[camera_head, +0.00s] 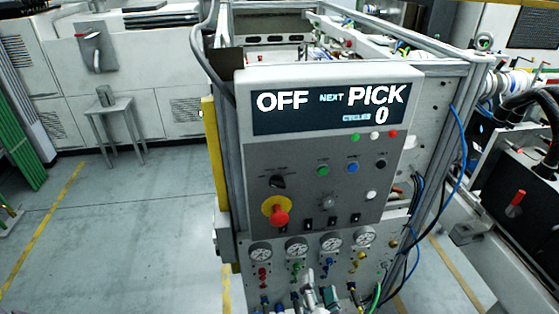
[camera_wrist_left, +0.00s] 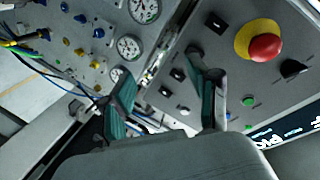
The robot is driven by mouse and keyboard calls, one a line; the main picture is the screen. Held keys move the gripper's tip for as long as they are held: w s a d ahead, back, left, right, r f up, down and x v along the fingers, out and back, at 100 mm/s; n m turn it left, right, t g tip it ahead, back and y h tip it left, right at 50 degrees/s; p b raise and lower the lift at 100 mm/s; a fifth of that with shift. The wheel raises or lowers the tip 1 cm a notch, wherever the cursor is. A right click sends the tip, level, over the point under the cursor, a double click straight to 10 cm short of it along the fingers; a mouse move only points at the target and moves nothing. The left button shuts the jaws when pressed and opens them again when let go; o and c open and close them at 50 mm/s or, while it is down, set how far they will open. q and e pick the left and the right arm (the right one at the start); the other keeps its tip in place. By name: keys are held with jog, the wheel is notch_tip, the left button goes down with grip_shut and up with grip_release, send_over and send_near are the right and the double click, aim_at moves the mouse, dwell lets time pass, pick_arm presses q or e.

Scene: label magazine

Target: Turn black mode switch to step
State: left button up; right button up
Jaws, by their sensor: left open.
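The black mode switch (camera_head: 278,181) is a small dark knob at the left of the grey control panel (camera_head: 310,215), just above the red emergency button. In the left wrist view the black switch (camera_wrist_left: 292,68) is at the right edge, beside the red button. Its small labels are too fine to read. The display (camera_head: 335,105) shows "OFF", "PICK" and "0". My left gripper (camera_head: 318,288) is low in front of the gauges, below the panel. In the left wrist view its teal-padded fingers (camera_wrist_left: 168,88) stand apart with nothing held between them. My right gripper is not in view.
The red emergency button (camera_head: 279,217) on its yellow base sticks out close below the switch. Green (camera_head: 322,171), blue (camera_head: 351,168) and black controls sit to its right. Several gauges (camera_head: 296,248), fittings and hoses crowd the lower panel. Open floor (camera_head: 120,230) lies to the left.

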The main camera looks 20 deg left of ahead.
aim_at(278, 187)
pick_arm(q)
jog(key=s+a+r+n+y+p, duration=0.1)
jog(key=s+a+r+n+y, duration=0.15)
jog(key=r, duration=0.65)
jog(key=s+a+r+n+y+p, duration=0.1)
jog(key=s+r+n+y+p, duration=0.2)
jog(key=r, duration=0.7)
jog(key=shift+n+t+h, duration=0.3)
jog(key=shift+n+h, duration=0.25)
jog(key=shift+h, duration=0.2)
jog(key=x, duration=1.3)
jog(key=shift+w+a+f, duration=0.1)
jog(key=shift+a+f, duration=0.15)
jog(key=shift+a, duration=0.25)
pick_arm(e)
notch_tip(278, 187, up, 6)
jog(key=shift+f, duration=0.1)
pick_arm(q)
jog(key=c, duration=1.2)
